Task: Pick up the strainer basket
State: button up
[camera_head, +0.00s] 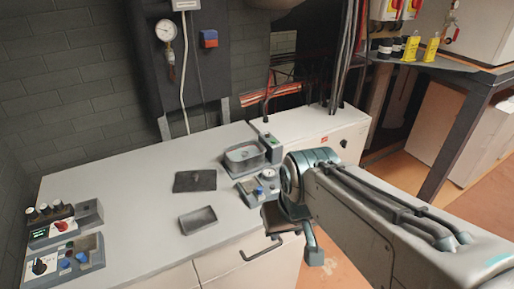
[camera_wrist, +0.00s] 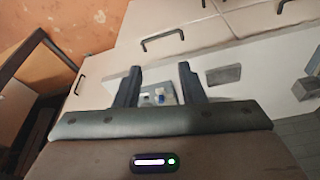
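No part is clearly recognisable as the strainer basket. A grey open-topped rectangular box (camera_head: 245,157) stands at the back right of the counter and may be the strainer or its housing; its inside is too small to make out. My gripper (camera_head: 291,236) is at the counter's front right edge, in front of and below that box. In the wrist view its two dark fingers (camera_wrist: 160,67) are apart with nothing held between them. Beyond them shows a small panel with a blue knob (camera_wrist: 159,97), which also shows in the head view (camera_head: 260,189).
A shallow grey tray (camera_head: 198,220) and a dark flat mat (camera_head: 195,181) lie mid-counter. Control boxes (camera_head: 65,257) stand at the left end. A white cabinet (camera_head: 322,133) is behind my arm. The counter's left middle (camera_head: 120,185) is clear. Drawer handles (camera_head: 262,250) project in front.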

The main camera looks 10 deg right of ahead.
aim_at(244, 153)
jog(key=i, duration=0.5)
jog(key=u, duration=0.05)
jog(key=k, duration=0.5)
jog(key=z, duration=2.3)
jog(key=i, duration=1.4)
jog(key=u, duration=3.35)
jog(key=i, duration=0.25)
